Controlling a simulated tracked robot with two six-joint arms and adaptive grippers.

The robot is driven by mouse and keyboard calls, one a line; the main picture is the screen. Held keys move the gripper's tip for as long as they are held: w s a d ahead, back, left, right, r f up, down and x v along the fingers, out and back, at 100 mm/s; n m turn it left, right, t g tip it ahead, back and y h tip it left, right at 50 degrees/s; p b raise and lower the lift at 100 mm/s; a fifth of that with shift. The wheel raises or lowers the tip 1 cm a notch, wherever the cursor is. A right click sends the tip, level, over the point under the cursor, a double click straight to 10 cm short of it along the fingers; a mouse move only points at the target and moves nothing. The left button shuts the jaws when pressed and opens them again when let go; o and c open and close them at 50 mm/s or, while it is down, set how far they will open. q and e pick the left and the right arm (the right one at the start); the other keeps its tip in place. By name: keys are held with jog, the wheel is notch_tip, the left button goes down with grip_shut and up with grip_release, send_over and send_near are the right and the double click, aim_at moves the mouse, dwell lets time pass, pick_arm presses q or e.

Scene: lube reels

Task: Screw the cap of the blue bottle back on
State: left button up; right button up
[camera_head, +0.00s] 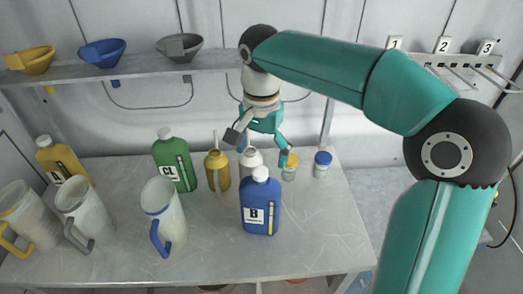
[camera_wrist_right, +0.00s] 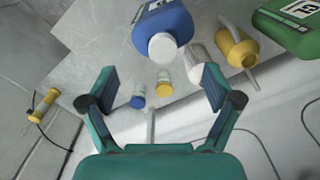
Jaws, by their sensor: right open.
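The blue bottle (camera_head: 260,212), labelled B, stands upright at the front middle of the grey table. Its white cap (camera_head: 261,174) sits on top of the neck; I cannot tell how tight it is. In the right wrist view the blue bottle (camera_wrist_right: 155,20) and its white cap (camera_wrist_right: 162,47) show beyond the fingertips. My right gripper (camera_head: 259,148) is open and empty, above and behind the bottle, apart from the cap. In the right wrist view its two fingers (camera_wrist_right: 158,85) are spread wide. My left gripper is not in view.
A green bottle (camera_head: 175,160), yellow oil can (camera_head: 217,172) and white can (camera_head: 251,158) stand near the blue bottle. Two small jars (camera_head: 290,171) (camera_head: 322,165) are at its right. Several pitchers (camera_head: 165,215) stand left. A shelf (camera_head: 130,72) holds funnels. The table's front right is clear.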

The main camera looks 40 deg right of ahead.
jog(key=shift+n, duration=0.9)
jog(key=c, duration=0.4)
jog(key=shift+o, duration=0.2)
jog(key=n, duration=0.2)
jog(key=shift+s+r+n, duration=0.1)
jog(key=shift+s+n, duration=0.05)
jog(key=shift+n, duration=0.15)
jog(key=n, duration=0.1)
jog(key=r+n, duration=0.1)
jog(key=n, duration=0.1)
jog(key=r+n, duration=0.1)
jog(key=shift+s+d+n+b, duration=0.2)
jog(key=shift+s+n+b, duration=0.05)
jog(key=shift+n+b, duration=0.05)
notch_tip(320, 180, up, 4)
jog(key=s+n+t+b, duration=0.2)
jog(key=n, duration=0.3)
jog(key=n+t+y+b, duration=0.1)
jog(key=n+t+b, duration=0.1)
jog(key=b, duration=0.2)
send_near(261, 173)
jog(key=b+x, duration=0.1)
jog(key=x, duration=0.7)
jog(key=shift+w+d+f, duration=0.15)
jog(key=shift+w+f, duration=0.05)
jog(key=shift+f, duration=0.05)
